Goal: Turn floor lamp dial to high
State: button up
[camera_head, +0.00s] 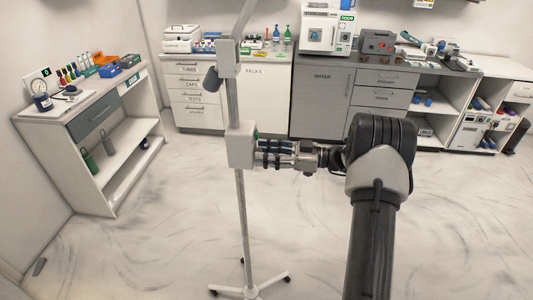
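The floor lamp is a thin pale pole (241,215) on a wheeled base (250,288), with a light-coloured control box (240,147) at mid-height. A jointed arm (245,20) runs up out of the picture, so the lamp head is not in view. My gripper (262,153) comes in from the right, roughly level, with its dark fingertips at the right side of the control box. A gap shows between the two fingers. The dial cannot be made out; the fingers may cover it. I cannot tell whether they touch or hold it.
A white shelf unit (118,165) with a desktop stands at the left. Cabinets (320,90) line the back wall, bearing a sterilizer (324,32), bottles and instruments. A lower shelf unit (485,130) is at the right. The pale floor around the lamp base is clear.

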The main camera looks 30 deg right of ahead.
grip_shut()
jog(key=shift+m, duration=0.3)
jog(key=shift+f+m+p, duration=0.15)
jog(key=shift+m+p, duration=1.85)
jog(key=shift+m, duration=6.8)
jog(key=shift+f+m+p, duration=0.15)
jog(key=shift+m+p, duration=1.85)
jog(key=shift+m, duration=6.8)
